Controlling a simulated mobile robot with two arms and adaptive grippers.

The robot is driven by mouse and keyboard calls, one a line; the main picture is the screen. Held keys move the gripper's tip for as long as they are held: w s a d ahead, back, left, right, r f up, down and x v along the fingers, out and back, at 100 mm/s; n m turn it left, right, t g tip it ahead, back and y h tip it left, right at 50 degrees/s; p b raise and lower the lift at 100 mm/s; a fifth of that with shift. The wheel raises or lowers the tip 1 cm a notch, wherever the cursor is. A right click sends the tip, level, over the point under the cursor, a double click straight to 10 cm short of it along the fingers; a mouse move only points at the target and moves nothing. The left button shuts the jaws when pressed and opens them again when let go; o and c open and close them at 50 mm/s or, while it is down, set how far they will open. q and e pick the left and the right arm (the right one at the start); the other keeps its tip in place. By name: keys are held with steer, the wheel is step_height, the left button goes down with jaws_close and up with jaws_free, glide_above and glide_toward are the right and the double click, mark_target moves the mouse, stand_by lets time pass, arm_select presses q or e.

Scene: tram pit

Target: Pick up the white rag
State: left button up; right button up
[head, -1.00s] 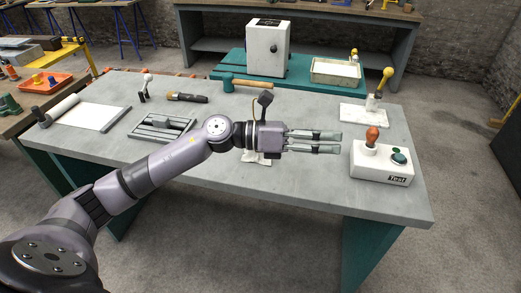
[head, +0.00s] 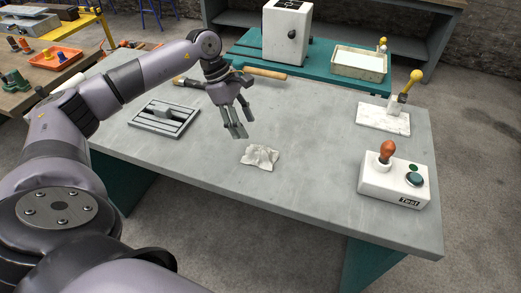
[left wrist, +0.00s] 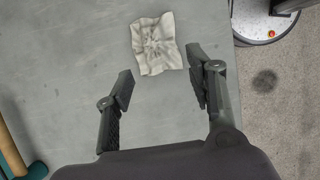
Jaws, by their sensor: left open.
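The white rag (head: 260,157) lies crumpled and flat on the grey workbench, near its middle front in the head view. It also shows in the left wrist view (left wrist: 157,45), whole and uncovered, beyond the fingertips. My left gripper (head: 236,132) is open and empty. It points down above the bench, a little behind and to the left of the rag, apart from it. In the left wrist view its two fingers (left wrist: 160,68) stand apart with bare bench between them. My right gripper is in neither view.
On the grey bench (head: 310,190), a white Test box (head: 393,183) with an orange knob stands at the right. A white slab (head: 382,118) with a yellow-knobbed lever is behind it. A grey metal fixture (head: 163,119) lies left. A hammer (head: 264,73) lies at the back. Bench around the rag is clear.

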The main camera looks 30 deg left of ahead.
mark_target(259, 148)
arm_select(q)
steer(key=x, duration=0.2)
steer(key=p+x, duration=0.1)
steer(key=shift+w+d+f, duration=0.15)
steer(key=shift+w+f, duration=0.1)
steer(key=shift+w, duration=0.05)
steer(key=shift+x, duration=0.95)
steer(key=p+x, duration=0.1)
steer(key=x, duration=0.1)
steer(key=p+x, duration=0.2)
steer(key=shift+w+f, duration=0.2)
steer(key=shift+w, duration=0.2)
steer(key=shift+d+f, duration=0.1)
steer(key=shift+f, duration=0.2)
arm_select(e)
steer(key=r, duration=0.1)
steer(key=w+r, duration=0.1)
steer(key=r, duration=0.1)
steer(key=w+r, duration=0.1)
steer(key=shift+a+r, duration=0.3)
arm_select(q)
steer(key=shift+c, duration=0.2)
steer(key=c, duration=0.5)
jaws_close()
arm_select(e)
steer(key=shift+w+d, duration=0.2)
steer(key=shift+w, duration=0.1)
